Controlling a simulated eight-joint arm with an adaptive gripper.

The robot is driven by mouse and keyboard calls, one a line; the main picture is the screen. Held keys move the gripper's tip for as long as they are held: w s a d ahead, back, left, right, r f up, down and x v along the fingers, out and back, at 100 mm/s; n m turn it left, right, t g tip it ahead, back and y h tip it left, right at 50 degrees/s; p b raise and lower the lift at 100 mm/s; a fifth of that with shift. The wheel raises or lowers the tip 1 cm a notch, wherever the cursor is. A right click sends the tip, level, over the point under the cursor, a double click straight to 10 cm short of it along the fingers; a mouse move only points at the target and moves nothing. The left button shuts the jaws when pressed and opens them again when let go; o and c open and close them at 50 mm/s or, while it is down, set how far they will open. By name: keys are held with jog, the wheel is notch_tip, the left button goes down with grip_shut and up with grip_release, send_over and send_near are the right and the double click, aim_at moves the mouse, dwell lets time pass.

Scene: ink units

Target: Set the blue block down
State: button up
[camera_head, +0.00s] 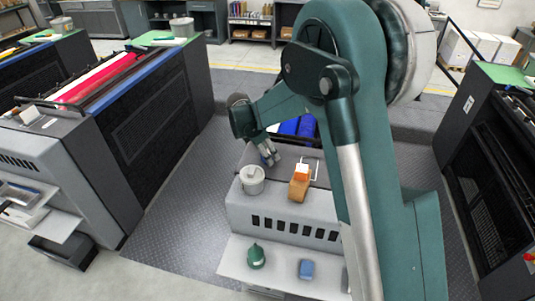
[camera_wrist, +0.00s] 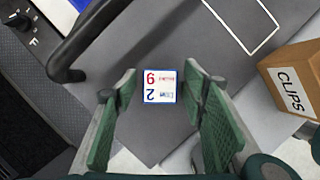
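My gripper (camera_head: 269,155) is low over the grey top of the middle machine. In the wrist view my gripper (camera_wrist: 160,80) is open, with its green fingers on either side of a small block (camera_wrist: 160,87). The block has blue edges and a white upper face with red and blue print. Gaps show between it and both fingers. It appears to rest on the grey top (camera_wrist: 115,55). In the head view I cannot make out this block near the fingers. A white square outline (camera_wrist: 262,38) is marked on the grey top.
A clips box (camera_wrist: 295,80) stands at the right; it also shows in the head view (camera_head: 298,188). A light grey can (camera_head: 252,182) stands left of it. A dark handle (camera_wrist: 70,65) curves near the left finger. The lower front shelf holds a green bottle (camera_head: 256,257) and a bluish item (camera_head: 306,269).

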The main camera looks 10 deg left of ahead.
jog(key=shift+r, duration=0.2)
jog(key=v, duration=1.2)
jog(key=shift+d, duration=0.1)
dwell(0.8)
